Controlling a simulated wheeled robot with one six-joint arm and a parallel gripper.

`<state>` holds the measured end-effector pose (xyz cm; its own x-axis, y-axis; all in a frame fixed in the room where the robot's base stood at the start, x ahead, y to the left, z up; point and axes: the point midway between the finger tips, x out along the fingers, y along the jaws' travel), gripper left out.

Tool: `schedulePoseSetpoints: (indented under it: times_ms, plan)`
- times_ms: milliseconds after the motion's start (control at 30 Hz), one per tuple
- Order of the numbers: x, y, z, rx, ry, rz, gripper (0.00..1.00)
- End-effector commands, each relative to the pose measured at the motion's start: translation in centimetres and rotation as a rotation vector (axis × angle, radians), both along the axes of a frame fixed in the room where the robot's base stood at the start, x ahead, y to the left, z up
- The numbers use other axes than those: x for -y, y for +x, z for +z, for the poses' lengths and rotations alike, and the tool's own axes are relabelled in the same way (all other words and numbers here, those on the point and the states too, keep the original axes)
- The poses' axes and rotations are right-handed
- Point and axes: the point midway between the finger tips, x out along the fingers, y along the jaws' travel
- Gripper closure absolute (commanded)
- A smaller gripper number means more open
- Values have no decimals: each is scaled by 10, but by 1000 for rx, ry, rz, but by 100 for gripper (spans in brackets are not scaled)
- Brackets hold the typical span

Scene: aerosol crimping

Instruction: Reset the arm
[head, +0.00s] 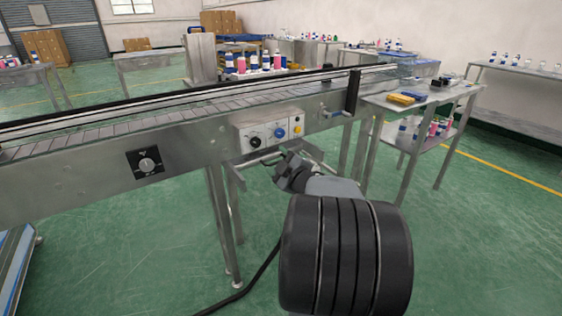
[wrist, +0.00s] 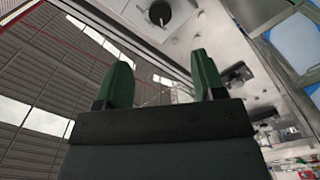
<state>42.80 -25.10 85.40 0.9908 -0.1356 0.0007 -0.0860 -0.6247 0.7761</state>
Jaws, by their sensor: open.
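My gripper shows in the wrist view (wrist: 162,85) with its two dark green fingers apart and nothing between them. In the head view my arm reaches forward from the bottom, and its far end is in front of the conveyor's side, below the control box. The fingers cannot be made out clearly there. The wrist view is tilted and shows a black knob (wrist: 159,13) on a grey panel beyond the fingers.
A long conveyor (head: 90,160) crosses the view. Its control box (head: 268,135) has knobs and buttons. A steel side table (head: 440,97) with yellow and blue items stands at the right. Several bottles (head: 253,62) stand behind the conveyor. The green floor (head: 490,250) at the right front is clear.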

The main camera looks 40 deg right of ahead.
Motion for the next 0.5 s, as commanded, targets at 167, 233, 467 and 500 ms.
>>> schedulePoseSetpoints:
  times_ms: [167,233,467,500]
  plan:
    - [-1,-8,0,-1,0,0,37]
    - [-1,-9,0,-1,1,0,37]
    - [-1,-9,0,-1,0,1,37]
    - [-1,-9,0,-1,0,1,37]
